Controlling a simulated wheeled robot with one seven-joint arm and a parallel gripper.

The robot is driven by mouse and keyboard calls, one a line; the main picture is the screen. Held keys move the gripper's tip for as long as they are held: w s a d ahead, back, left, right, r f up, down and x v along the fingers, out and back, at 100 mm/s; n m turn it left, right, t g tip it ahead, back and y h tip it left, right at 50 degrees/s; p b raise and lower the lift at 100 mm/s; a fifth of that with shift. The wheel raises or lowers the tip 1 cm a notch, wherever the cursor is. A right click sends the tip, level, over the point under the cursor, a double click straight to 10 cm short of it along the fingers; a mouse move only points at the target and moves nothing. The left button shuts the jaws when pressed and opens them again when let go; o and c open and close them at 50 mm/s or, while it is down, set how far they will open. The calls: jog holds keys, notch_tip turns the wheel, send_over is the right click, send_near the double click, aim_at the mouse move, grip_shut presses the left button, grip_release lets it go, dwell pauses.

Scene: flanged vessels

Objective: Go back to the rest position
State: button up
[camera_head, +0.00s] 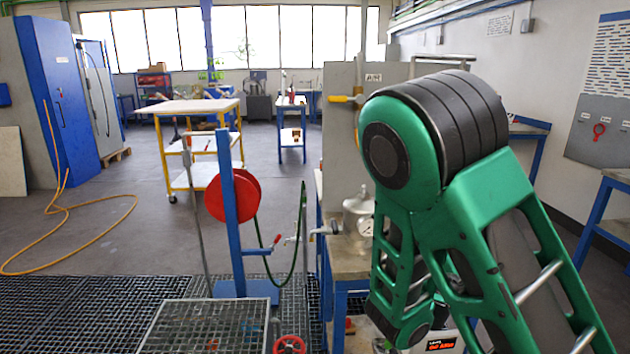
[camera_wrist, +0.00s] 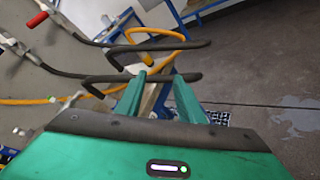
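My gripper (camera_wrist: 160,85) shows in the wrist view as two green fingers standing apart, with nothing clearly held between them. Behind the fingers are dark curved bars (camera_wrist: 150,48) and a yellow hose (camera_wrist: 150,33); I cannot tell how far they are from the fingertips. In the head view my green and black arm is bent up on the right side and covers much of the bench behind it. My fingertips cannot be made out in that view.
A metal vessel with a gauge (camera_head: 357,212) stands on a bench (camera_head: 345,262) left of my arm. A blue post with a red reel (camera_head: 234,195) stands further left. A yellow-framed cart (camera_head: 195,107) is behind. Open floor (camera_head: 130,210) lies left, with an orange hose (camera_head: 75,207).

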jog(key=s+d+f+m+g+y, duration=0.2)
jog(key=s+d+m+g, duration=0.25)
jog(key=s+m, duration=0.3)
jog(key=s+d+f+m+g+y, duration=0.1)
jog(key=s+d+m+g, duration=0.3)
jog(key=s+d+m, duration=0.4)
jog(key=s+a+r+m+g+y, duration=0.1)
jog(key=s+a+r+m+y, duration=0.2)
jog(key=s, duration=0.6)
jog(key=s+a+r+m+y, duration=0.4)
jog(key=s+a+m+y, duration=0.1)
jog(key=s+a, duration=0.2)
jog(key=shift+s+m+g, duration=0.35)
jog(key=shift+s, duration=0.55)
